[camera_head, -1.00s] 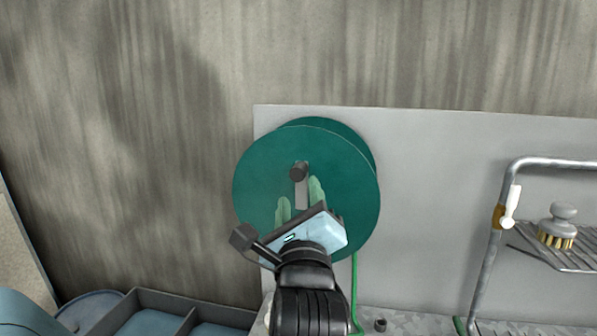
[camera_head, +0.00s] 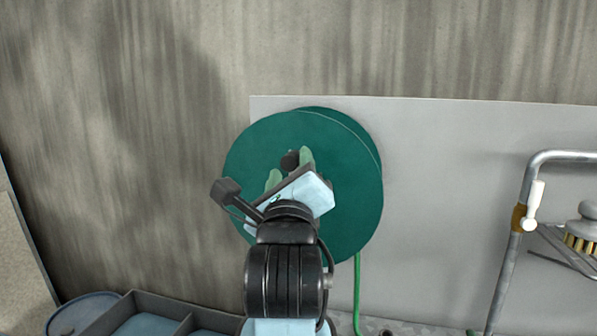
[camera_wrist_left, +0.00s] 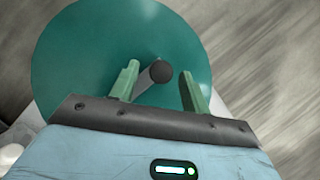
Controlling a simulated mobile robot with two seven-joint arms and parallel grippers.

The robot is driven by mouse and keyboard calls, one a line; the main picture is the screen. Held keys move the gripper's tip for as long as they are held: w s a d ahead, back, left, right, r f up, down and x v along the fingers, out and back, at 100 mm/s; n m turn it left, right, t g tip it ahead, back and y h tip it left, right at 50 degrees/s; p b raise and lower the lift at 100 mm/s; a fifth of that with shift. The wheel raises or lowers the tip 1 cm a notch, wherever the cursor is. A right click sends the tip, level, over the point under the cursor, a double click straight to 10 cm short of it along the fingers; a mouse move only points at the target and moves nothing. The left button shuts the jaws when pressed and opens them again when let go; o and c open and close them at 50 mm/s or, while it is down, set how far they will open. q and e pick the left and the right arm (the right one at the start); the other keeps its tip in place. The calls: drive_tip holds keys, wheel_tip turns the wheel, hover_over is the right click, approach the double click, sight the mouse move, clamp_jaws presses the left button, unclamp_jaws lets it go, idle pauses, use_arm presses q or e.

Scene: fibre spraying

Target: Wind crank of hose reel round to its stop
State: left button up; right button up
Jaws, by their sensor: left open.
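The hose reel (camera_head: 345,190) is a green disc in front of a grey panel. Its crank knob (camera_head: 289,160) is a dark, short cylinder above the middle of the disc; it also shows in the left wrist view (camera_wrist_left: 160,71). A grey crank arm (camera_wrist_left: 145,89) runs from the knob to the lower left in the wrist view and is partly hidden by my gripper. My left gripper (camera_head: 289,169) is open, with its pale green fingers on either side of the knob. In the wrist view a gap shows on both sides of the knob. My right gripper is in neither view.
A green hose (camera_head: 357,290) hangs below the reel. A metal rack (camera_head: 510,245) with a white-handled tool (camera_head: 534,202) and a brush (camera_head: 583,228) stands at the right. A divided grey tray (camera_head: 110,319) lies at the lower left. The panel right of the reel is clear.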

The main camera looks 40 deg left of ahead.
use_arm(q)
drive_tip(key=shift+w+a+r, duration=0.5)
drive_tip(key=shift+w+a, duration=0.4)
drive_tip(key=shift+c, duration=0.4)
clamp_jaws()
